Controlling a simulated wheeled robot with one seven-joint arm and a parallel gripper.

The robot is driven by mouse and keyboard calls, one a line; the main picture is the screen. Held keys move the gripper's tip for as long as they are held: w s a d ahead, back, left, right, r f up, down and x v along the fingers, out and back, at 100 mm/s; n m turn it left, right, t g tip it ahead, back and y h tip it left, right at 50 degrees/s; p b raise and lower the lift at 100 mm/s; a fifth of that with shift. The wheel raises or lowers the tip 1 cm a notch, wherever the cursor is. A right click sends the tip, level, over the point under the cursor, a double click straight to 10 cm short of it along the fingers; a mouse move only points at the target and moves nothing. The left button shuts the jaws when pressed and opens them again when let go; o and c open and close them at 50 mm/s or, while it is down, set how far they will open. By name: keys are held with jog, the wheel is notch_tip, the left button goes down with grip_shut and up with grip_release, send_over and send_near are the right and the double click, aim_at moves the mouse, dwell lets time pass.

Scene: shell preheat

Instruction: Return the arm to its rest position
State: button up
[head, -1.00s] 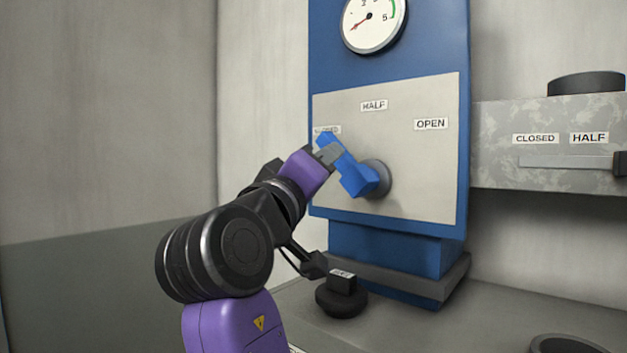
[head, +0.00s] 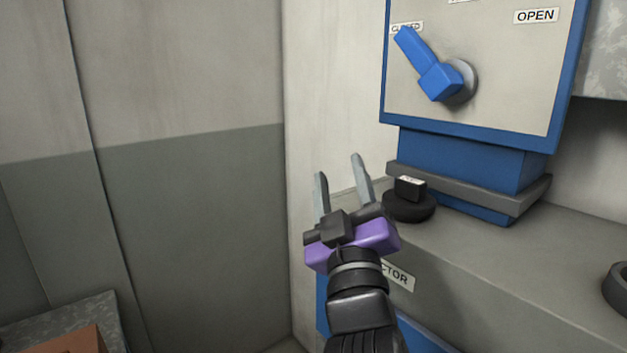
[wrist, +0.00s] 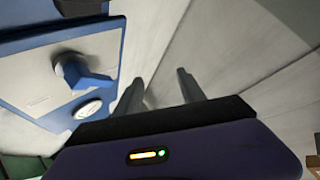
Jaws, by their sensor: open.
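My gripper (head: 338,175) is in the lower middle of the head view, fingers spread and pointing up, with nothing between them. The fingers also show spread and empty in the wrist view (wrist: 160,88). The blue lever (head: 430,68) on the blue-framed panel is above and to the right of my gripper, clear of it. The lever's free end points up and left to the CLOSED label (head: 407,28), partly covering it. The lever also shows in the wrist view (wrist: 82,75).
A black knob (head: 408,203) sits on the grey counter (head: 500,255), close to the right of my fingers. A dark ring (head: 617,288) lies at the counter's right. An orange-brown object (head: 62,342) is at the lower left.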

jog(key=s+d+f+m+g+y, duration=0.1)
jog(key=s+d+f, duration=0.2)
jog(key=s+f, duration=0.65)
jog(key=s+d+f+m+g+y, duration=0.1)
jog(key=s+d+f+y, duration=0.15)
jog(key=s+f, duration=0.65)
jog(key=s+d+f+m+g+h+b, duration=0.1)
jog(key=s+d+f+m+g+h, duration=0.1)
jog(key=s+d+f, duration=0.3)
jog(key=s+d+f+m+g+h, duration=0.3)
jog(key=s+f, duration=1)
jog(key=s, duration=0.8)
jog(key=d+m+g, duration=0.1)
jog(key=d, duration=0.1)
jog(key=shift+s+d+f+g+b, duration=0.15)
jog(key=shift+d+f+g+b, duration=0.15)
jog(key=shift+f+g+b, duration=0.1)
